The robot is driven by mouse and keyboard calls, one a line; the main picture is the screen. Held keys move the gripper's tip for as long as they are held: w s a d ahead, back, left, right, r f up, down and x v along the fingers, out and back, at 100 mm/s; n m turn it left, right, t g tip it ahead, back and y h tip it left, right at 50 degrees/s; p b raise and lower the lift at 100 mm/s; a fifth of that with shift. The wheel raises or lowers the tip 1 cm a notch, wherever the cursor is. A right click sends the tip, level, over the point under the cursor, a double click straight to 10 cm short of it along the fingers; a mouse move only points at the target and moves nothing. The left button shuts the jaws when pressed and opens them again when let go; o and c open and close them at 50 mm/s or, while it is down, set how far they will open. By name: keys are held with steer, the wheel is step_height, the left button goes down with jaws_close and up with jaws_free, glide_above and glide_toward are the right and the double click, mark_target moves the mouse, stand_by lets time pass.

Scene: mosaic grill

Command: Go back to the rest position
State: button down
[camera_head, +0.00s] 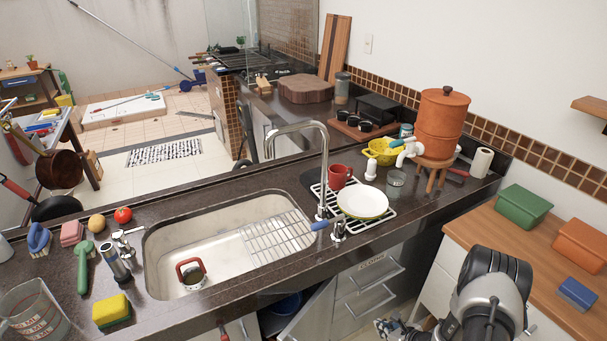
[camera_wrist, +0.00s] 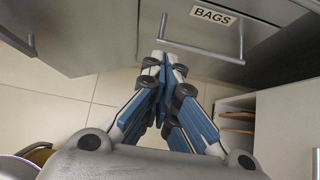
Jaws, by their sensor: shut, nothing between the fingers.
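My gripper (camera_wrist: 164,62) is shut and empty in the wrist view. Its fingertips meet in front of a grey drawer front with a BAGS label (camera_wrist: 213,15) and a metal handle. In the head view my arm is at the lower right, in front of the cabinets, and part of my gripper (camera_head: 388,326) shows low at the bottom edge. I cannot tell whether the fingertips touch the drawer front.
The dark counter (camera_head: 110,205) holds a sink (camera_head: 215,225), a white plate (camera_head: 362,202), a red mug (camera_head: 340,176) and a clay water filter (camera_head: 440,120). A cabinet door (camera_head: 310,315) below the sink stands open. A wooden side counter (camera_head: 530,255) with boxes is close on the right.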

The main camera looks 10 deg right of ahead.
steer(key=w+a+r+n+y, duration=0.15)
steer(key=a+r+n, duration=0.25)
steer(key=r, duration=0.4)
steer(key=w+a+r+n+g+y, duration=0.1)
steer(key=w+a+r+n, duration=0.15)
steer(key=r, duration=0.65)
steer(key=w+a+r+n+y, duration=0.2)
steer(key=a+r+n, duration=0.25)
steer(key=r, duration=0.35)
steer(key=s+a+r+n+g, duration=0.2)
steer(key=s+a+r+n, duration=0.25)
steer(key=r, duration=0.35)
steer(key=s+a+r+n+g, duration=0.1)
steer(key=s+a+r+n, duration=0.35)
steer(key=r, duration=0.25)
steer(key=s+a+r+n+g+h, duration=0.25)
steer(key=s+r+n, duration=0.3)
steer(key=s, duration=0.35)
steer(key=s+d+r+n+t+h, duration=0.1)
steer(key=s+d+r+n+h, duration=0.1)
steer(key=s, duration=0.4)
steer(key=s+d+r+n+t+h, duration=0.1)
steer(key=s+d+r+n+h, duration=0.1)
steer(key=s, duration=0.5)
steer(key=shift+d+r+n+t+h, duration=0.2)
steer(key=shift+r+n+t+h, duration=0.15)
steer(key=shift+r+n+h, duration=0.6)
steer(key=shift+f+y, duration=0.2)
steer(key=shift+y, duration=0.15)
